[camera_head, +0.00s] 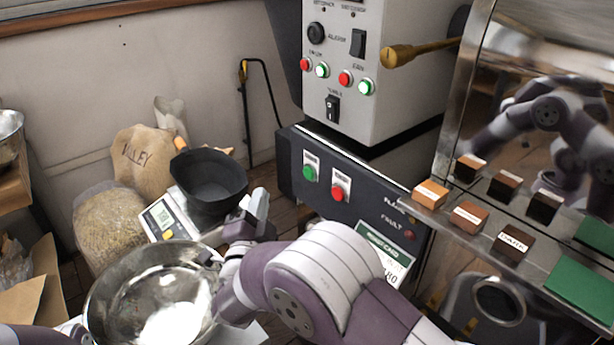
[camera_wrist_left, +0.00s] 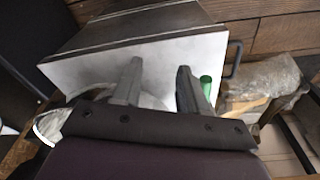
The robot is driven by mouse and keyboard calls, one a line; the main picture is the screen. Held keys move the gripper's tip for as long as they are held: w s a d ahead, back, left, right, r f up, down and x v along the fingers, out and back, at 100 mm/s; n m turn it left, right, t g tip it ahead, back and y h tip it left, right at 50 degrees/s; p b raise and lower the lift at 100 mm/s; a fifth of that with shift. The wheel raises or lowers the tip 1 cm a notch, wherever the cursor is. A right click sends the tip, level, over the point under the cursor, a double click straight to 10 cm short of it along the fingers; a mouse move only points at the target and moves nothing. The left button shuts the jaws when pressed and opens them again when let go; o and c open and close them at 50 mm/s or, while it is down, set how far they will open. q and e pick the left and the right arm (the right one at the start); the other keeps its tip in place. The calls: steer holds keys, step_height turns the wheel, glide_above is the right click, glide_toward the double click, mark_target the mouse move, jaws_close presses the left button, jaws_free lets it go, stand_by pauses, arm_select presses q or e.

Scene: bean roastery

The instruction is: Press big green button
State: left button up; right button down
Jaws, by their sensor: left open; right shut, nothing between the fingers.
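The big green button (camera_head: 310,172) sits on the dark front panel (camera_head: 362,222) of the machine, on a white label plate, left of a red button (camera_head: 337,193). My right gripper (camera_head: 261,203) is shut and empty, in front of and lower left of the green button, apart from it in the picture. The button is in plain sight. My left gripper (camera_wrist_left: 158,85) shows in the left wrist view, open, with a pale box-like surface beyond it. A small green piece (camera_wrist_left: 206,88) shows beside its right finger; I cannot tell what it is.
Smaller lit red and green buttons and a switch are on the upper grey cabinet (camera_head: 390,60). A black container (camera_head: 208,180) stands on a scale (camera_head: 160,218). A steel bowl (camera_head: 110,290) lies at lower left. Sample blocks (camera_head: 468,215) line the metal ledge at right.

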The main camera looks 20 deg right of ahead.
glide_toward(303, 163)
steer(key=w, duration=0.3)
steer(key=shift+w+d+r, duration=0.1)
steer(key=shift+w+r, duration=0.1)
steer(key=shift+r, duration=0.2)
stand_by(1.7)
steer(key=shift+w+d, duration=0.15)
steer(key=shift+d, duration=0.25)
steer(key=shift+w+d+b, duration=0.1)
steer(key=shift+d+b, duration=0.25)
steer(key=shift+b, duration=0.1)
stand_by(0.5)
steer(key=shift+a, duration=0.1)
steer(key=shift+s+a, duration=0.3)
steer(key=shift+a, duration=0.35)
